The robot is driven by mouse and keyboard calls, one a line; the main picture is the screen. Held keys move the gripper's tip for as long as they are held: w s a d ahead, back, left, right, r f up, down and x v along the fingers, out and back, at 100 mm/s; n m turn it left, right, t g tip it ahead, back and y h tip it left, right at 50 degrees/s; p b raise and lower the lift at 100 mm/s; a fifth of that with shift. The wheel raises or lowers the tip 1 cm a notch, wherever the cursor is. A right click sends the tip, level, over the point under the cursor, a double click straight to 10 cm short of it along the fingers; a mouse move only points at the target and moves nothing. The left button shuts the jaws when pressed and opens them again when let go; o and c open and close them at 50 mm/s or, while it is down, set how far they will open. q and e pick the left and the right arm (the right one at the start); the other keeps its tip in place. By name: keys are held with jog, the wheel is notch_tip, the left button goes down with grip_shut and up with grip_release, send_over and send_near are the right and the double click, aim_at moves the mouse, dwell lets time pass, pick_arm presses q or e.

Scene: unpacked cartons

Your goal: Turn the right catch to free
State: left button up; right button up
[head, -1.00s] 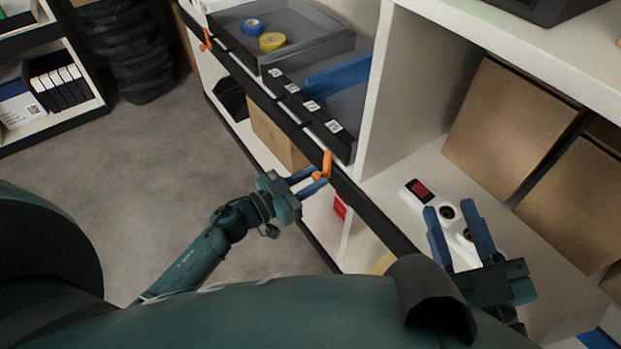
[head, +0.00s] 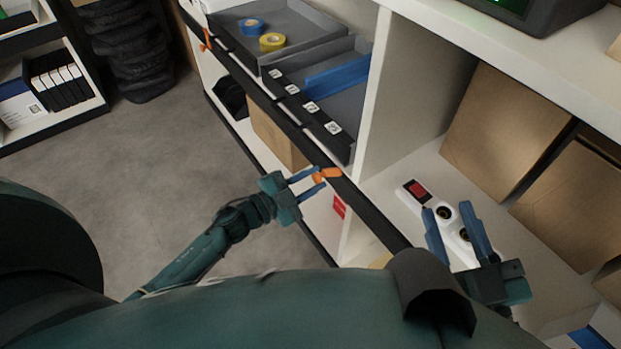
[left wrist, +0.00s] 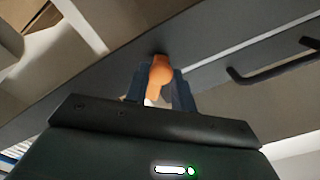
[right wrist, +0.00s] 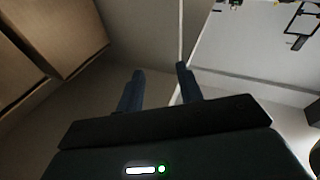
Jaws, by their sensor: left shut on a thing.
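The right catch (head: 329,174) is an orange lever on the dark rail at the front of the shelf. It lies nearly flat along the picture in the head view. My left gripper (head: 318,178) is shut on the right catch; in the left wrist view the orange lever (left wrist: 160,75) sits between the blue fingers, which hide part of it. The left catch (head: 206,40), also orange, is at the far end of the rail. My right gripper (head: 447,208) is open and empty over the lower shelf bay at right.
Grey trays (head: 330,38) behind the rail hold blue tape (head: 251,25), yellow tape (head: 272,42) and a blue divider (head: 337,68). A white power strip (head: 412,197) lies close to my right gripper. Cardboard boxes (head: 505,125) stand behind it. The floor at left is clear.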

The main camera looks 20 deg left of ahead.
pick_arm(q)
jog(key=m, duration=0.5)
jog(key=shift+f+m+b, duration=0.15)
jog(key=shift+m+b, duration=0.6)
jog(key=shift+m, duration=1.65)
jog(key=o, duration=1)
jog(key=p+v, duration=0.2)
jog(key=v, duration=1.1)
